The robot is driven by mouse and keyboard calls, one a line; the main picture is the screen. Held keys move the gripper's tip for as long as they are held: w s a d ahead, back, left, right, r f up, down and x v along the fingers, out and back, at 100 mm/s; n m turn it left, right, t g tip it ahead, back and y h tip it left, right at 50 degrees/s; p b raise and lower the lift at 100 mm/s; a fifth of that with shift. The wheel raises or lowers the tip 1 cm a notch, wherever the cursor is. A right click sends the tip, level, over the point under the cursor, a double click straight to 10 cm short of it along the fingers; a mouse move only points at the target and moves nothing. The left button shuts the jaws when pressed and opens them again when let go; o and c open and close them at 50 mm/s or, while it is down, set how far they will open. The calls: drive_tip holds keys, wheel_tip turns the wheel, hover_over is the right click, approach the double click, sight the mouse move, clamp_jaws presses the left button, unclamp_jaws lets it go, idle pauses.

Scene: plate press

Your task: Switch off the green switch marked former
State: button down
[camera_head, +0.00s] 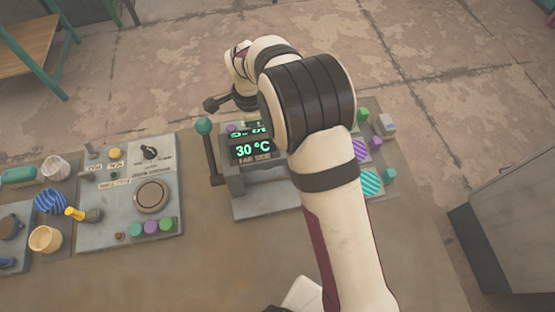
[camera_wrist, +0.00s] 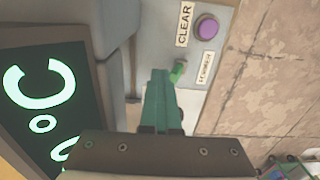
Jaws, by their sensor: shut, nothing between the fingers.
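In the wrist view, the green switch (camera_wrist: 178,72) is a small toggle on the grey panel, beside a small white label (camera_wrist: 205,68) that appears to read FORMER. My gripper (camera_wrist: 161,74) is shut and empty, its green fingers pressed together. The fingertips are just left of the switch in the picture, very close to it; whether they touch I cannot tell. The switch's exact tilt is unclear. In the head view, my arm hides the switch, and I cannot make out the fingertips.
A purple button (camera_wrist: 206,27) labelled CLEAR is close to the switch. A display (camera_head: 253,150) reads 30 °C, with a teal-knobbed lever (camera_head: 204,126) at its left. A control panel (camera_head: 120,235) stands further left. Colored objects, including a striped teal one (camera_head: 371,182), lie at right.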

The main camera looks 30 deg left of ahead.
drive_tip(key=shift+w+a, duration=0.8)
wheel_tip(320, 180, up, 7)
drive_tip(key=shift+s+d, duration=0.45)
idle(0.4)
